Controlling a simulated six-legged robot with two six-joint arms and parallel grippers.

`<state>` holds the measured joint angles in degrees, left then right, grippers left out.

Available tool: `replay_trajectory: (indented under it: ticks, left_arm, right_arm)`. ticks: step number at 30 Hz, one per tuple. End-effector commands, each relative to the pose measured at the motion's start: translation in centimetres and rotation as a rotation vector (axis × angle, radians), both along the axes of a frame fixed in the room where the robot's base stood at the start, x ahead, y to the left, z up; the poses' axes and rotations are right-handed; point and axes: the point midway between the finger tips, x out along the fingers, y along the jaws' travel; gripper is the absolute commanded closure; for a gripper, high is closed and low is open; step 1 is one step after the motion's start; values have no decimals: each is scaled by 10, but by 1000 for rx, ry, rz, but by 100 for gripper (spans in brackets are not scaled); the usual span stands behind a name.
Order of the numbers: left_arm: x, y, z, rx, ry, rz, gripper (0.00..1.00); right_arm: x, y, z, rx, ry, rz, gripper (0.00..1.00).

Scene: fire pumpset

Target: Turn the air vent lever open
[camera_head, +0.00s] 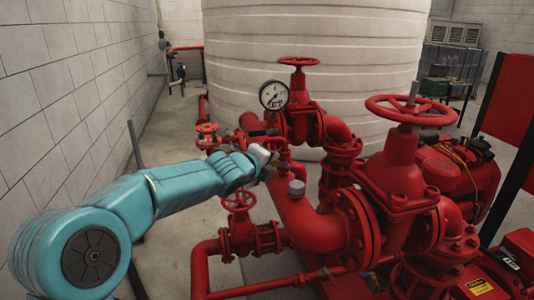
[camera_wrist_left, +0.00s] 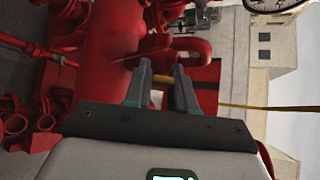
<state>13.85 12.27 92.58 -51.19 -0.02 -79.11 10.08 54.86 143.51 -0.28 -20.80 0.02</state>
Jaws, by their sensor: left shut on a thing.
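My left gripper (camera_head: 268,166) is at the end of the teal arm, beside the red pump pipes in the middle of the head view. Only a little of that piece shows between the fingers. A red pipe fitting lies just beyond the fingertips. In the head view the gripper hides the lever, and its angle cannot be told. My right gripper is not in view.
A large red handwheel valve (camera_head: 411,109) stands to the right. A pressure gauge (camera_head: 273,95) and another handwheel (camera_head: 298,62) rise behind the gripper. A smaller handwheel valve (camera_head: 239,199) is below it.

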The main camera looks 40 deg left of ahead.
Motion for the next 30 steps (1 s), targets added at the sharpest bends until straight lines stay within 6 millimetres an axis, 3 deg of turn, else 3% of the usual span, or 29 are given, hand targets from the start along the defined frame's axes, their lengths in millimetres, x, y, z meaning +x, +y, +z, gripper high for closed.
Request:
replay_trajectory:
  ticks: [1,9,25,26,27,30]
  left_arm:
    - [2,-3,8,16,17,-5,100]
    - [4,-5,9,82,93,-5,100]
    - [5,-5,6,97,115,-5,100]
    - [5,-5,6,97,115,-5,69]
    - [4,-5,6,97,115,-5,56]
    - [4,-5,6,97,115,-4,54]
  right_arm:
    - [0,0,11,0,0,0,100]
    - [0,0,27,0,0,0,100]
    - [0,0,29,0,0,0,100]
    - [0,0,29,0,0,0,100]
    - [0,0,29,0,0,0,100]
    - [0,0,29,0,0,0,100]
